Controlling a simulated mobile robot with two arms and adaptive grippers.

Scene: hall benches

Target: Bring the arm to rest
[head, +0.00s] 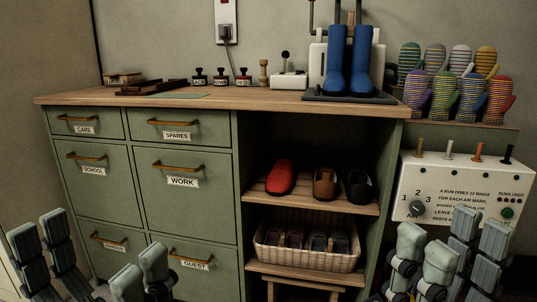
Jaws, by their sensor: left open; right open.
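My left gripper (97,262) is at the lower left of the head view, in front of the lower drawers of the green cabinet (95,185). Its fingers are spread apart with nothing between them. My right gripper (450,250) is at the lower right, in front of the white control panel (425,190). Its fingers are also apart and empty. Both grippers are cut off by the bottom edge, so the rest of the arms is hidden. I cannot tell whether the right fingers touch the panel; they overlap its lower part in the picture.
Striped mittens (444,92) stand above the panel. Open shelves hold a red shoe (281,177) and a wicker basket (305,258). The space between my grippers looks clear.

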